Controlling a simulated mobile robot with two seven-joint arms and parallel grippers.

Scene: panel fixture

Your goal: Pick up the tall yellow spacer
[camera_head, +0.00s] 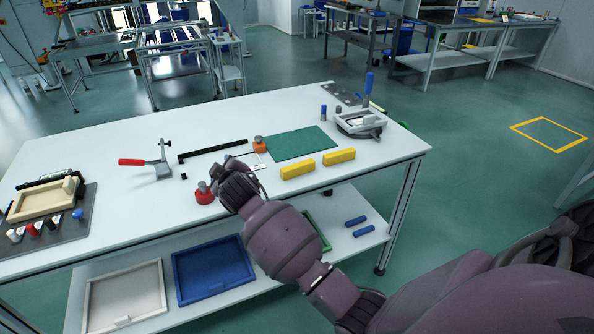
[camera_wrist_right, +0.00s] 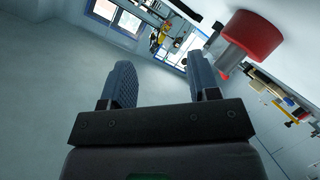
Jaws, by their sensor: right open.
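Two yellow blocks lie on the white table, a left one (camera_head: 297,169) and a right one (camera_head: 339,156), in front of the green mat. They look alike in size, and I cannot tell which is the tall spacer. My right gripper (camera_head: 228,190) is over the table's front part, left of both blocks, beside a red-based grey knob piece (camera_head: 205,197). In the right wrist view my right gripper (camera_wrist_right: 161,75) is open with nothing between its fingers. The red piece (camera_wrist_right: 252,36) shows just beyond the right finger there. My left gripper is not in view.
A green mat (camera_head: 298,144) lies behind the blocks. An orange-based piece (camera_head: 260,144), a black bar (camera_head: 212,149) and a red-handled clamp (camera_head: 155,162) stand nearby. A round fixture (camera_head: 360,124) is at right, and a framed panel (camera_head: 42,202) at left.

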